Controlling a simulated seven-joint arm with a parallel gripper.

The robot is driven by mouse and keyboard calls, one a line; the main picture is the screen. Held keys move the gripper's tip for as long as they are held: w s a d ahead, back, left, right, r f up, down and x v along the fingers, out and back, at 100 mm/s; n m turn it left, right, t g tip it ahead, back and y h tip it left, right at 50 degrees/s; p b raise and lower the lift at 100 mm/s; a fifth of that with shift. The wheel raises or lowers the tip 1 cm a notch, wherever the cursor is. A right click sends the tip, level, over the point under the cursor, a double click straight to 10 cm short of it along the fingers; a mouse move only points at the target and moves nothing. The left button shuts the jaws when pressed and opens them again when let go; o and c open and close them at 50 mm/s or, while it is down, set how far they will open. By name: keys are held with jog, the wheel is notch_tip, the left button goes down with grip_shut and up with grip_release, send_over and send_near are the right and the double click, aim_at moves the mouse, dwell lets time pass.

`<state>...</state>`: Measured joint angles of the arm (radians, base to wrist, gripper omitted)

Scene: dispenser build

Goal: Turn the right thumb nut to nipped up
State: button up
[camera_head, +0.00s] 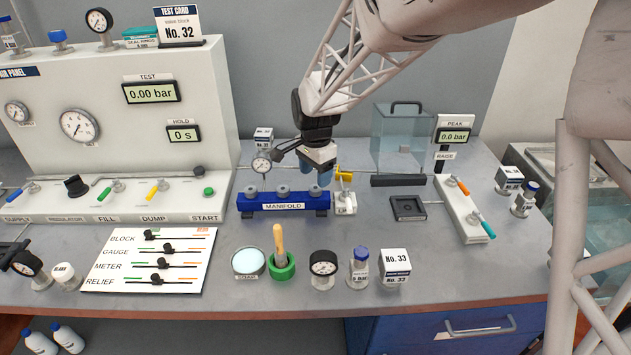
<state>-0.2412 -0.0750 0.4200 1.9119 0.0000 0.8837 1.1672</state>
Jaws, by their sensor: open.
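The blue manifold block (283,206) sits on the bench, marked MANIFOLD. Several grey round fittings stand along its top: a left one (250,190), a middle one (282,190) and a right one (315,190). I take the right one for the right thumb nut; its setting is too small to read. My gripper (316,173) points down just above and behind the right fitting, its blue fingers apart. The fingers seem close to this fitting; I cannot tell whether they touch it. Nothing shows held between them.
A small gauge (261,165) stands behind the manifold's left end. A white valve piece with a yellow handle (344,192) stands close to its right end. Bare bench lies between.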

aim_at(316, 188)
jog(key=shift+r, duration=1.8)
jog(key=shift+s+d+r, duration=0.2)
jog(key=shift+s, duration=0.05)
jog(key=s+d+r+n+t, duration=0.1)
jog(key=s+d+r+n, duration=0.3)
jog(key=s, duration=0.5)
jog(key=s+d+r+n, duration=0.1)
jog(key=s+d+r, duration=0.3)
jog(key=s+d, duration=0.3)
jog(key=s+d+n, duration=0.2)
jog(key=s, duration=0.6)
jog(key=s+d+n+t, duration=0.1)
jog(key=s+d+n, duration=0.1)
jog(key=s, duration=0.7)
jog(key=shift+d+f+n+t, duration=0.3)
jog(key=shift+f+n, duration=0.15)
jog(key=shift+n, duration=0.25)
